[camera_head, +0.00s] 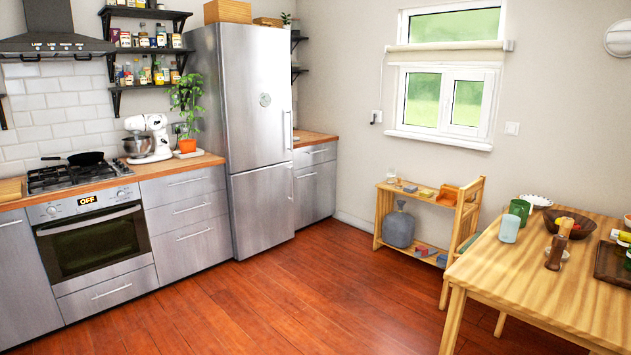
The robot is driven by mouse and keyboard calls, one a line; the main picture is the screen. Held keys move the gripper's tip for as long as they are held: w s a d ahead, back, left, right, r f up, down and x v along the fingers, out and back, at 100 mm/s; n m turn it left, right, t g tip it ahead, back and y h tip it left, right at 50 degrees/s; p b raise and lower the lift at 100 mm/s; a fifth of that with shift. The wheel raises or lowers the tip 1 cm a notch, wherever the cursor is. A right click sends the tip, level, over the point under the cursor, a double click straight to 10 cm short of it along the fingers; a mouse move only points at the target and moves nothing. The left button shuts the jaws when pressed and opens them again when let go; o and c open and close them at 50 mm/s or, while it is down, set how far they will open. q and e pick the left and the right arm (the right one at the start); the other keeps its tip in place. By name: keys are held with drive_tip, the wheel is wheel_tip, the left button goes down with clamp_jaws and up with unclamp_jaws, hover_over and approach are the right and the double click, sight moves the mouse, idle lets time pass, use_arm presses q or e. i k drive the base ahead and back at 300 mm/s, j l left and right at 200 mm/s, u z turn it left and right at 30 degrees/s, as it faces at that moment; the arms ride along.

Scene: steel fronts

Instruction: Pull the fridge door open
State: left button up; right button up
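The fridge (250,130) is a tall steel unit at the centre left, between the counter with the mixer and a low cabinet. Its upper door (262,95) and lower door (263,210) are both shut. A thin vertical handle (287,130) runs along the right edge of the upper door, and a shorter handle (292,184) is on the lower door. A small round mark shows on the upper door. Neither of my grippers shows in this view.
The red wood floor (270,300) in front of the fridge is clear. A wooden table (500,280) with dishes stands at the right. A low wooden shelf (410,204) with a water jug stands by the wall. The oven (93,240) is at the left.

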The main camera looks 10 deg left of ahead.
sight(255, 61)
drive_tip(key=i+u, duration=0.25)
drive_tip(key=i, duration=2)
